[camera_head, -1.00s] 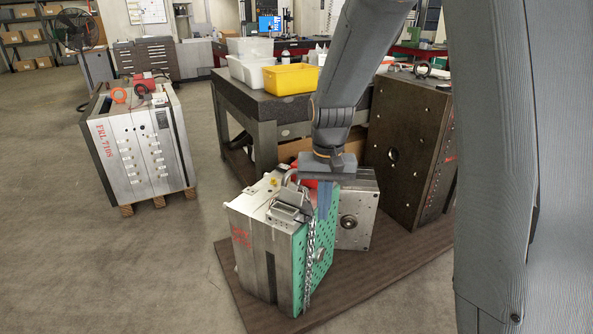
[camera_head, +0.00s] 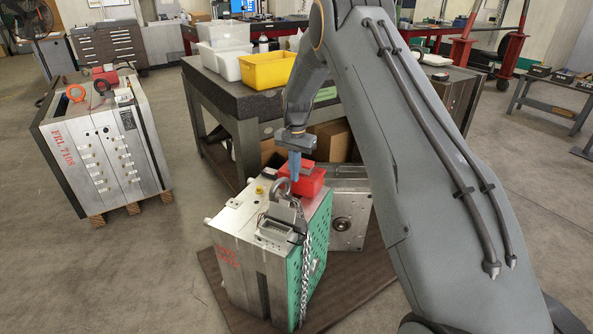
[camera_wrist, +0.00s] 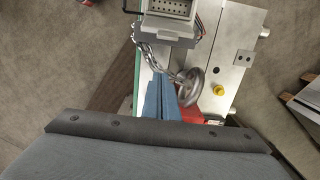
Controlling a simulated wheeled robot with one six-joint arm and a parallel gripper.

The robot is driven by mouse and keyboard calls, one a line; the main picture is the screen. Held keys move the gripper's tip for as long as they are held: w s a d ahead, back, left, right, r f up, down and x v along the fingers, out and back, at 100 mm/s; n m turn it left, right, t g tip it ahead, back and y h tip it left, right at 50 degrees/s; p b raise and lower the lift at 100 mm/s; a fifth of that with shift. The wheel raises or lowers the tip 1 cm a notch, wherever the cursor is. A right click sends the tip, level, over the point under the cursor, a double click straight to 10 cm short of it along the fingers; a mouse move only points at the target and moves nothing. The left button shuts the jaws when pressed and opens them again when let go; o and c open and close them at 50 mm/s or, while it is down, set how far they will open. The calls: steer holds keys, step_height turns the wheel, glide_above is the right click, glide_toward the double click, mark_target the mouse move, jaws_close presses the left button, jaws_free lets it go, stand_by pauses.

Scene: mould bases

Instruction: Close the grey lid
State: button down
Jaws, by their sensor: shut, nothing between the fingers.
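The grey lid (camera_head: 288,212) stands raised at the rear edge of a grey connector housing (camera_head: 272,233) on top of the mould base (camera_head: 240,222). In the wrist view, the housing's pin face (camera_wrist: 170,8) is uncovered, and the lid (camera_wrist: 163,38) shows edge-on on the side toward my gripper. My gripper (camera_head: 296,175) points down with its blue fingers together and empty. It is behind the lid, above the mould top, beside a lifting eye and a red box. In the wrist view, the fingers (camera_wrist: 157,88) appear apart from the lid.
The lifting eye (camera_head: 283,186) with a chain (camera_head: 303,250) is close to my fingers. The red box (camera_head: 310,184) is just behind them. A workbench (camera_head: 237,103) with bins stands behind. Another mould base (camera_head: 103,150) stands at left, with open floor between.

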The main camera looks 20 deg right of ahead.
mark_target(282, 212)
steer(key=s+a+f+p, duration=0.3)
steer(key=f+p, duration=0.1)
steer(key=f, duration=0.1)
steer(key=shift+a+f, duration=0.2)
steer(key=shift+f, duration=0.15)
steer(key=shift+d, duration=0.2)
steer(key=shift+r, duration=0.1)
